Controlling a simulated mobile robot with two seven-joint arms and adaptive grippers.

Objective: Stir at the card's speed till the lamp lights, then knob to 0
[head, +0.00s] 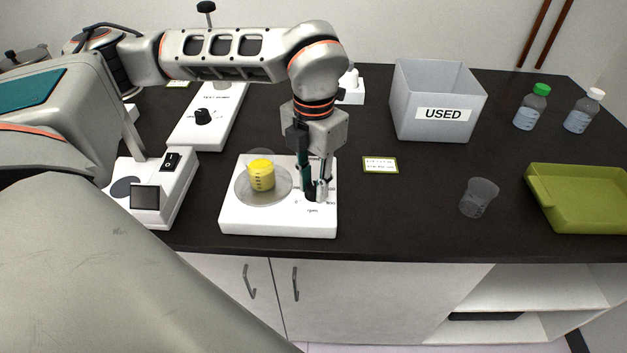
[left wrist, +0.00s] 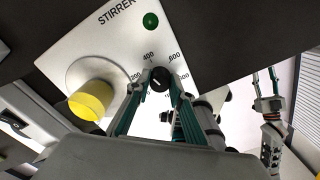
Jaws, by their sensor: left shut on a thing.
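The white stirrer (head: 235,222) stands near the bench's front edge; its "STIRRER" label shows in the left wrist view. A beaker with yellow contents (head: 261,177) sits on its round plate (head: 243,193). My left gripper (head: 314,192) points down and is shut on the black knob (left wrist: 160,78), with a finger on each side. Scale numbers surround the knob; its exact setting is unclear. The round green lamp (left wrist: 151,20) is dark green and shows no clear glow. The card (head: 380,165) lies right of the stirrer, its print too small to read. My right gripper (left wrist: 264,75) shows with fingers spread.
A grey "USED" bin (head: 411,110) stands at the back. An empty beaker (head: 479,197), a green tray (head: 575,221) and two bottles (head: 530,107) are at right. A scale-like device (head: 174,197) and another white device (head: 190,135) stand at left. The bench between card and beaker is clear.

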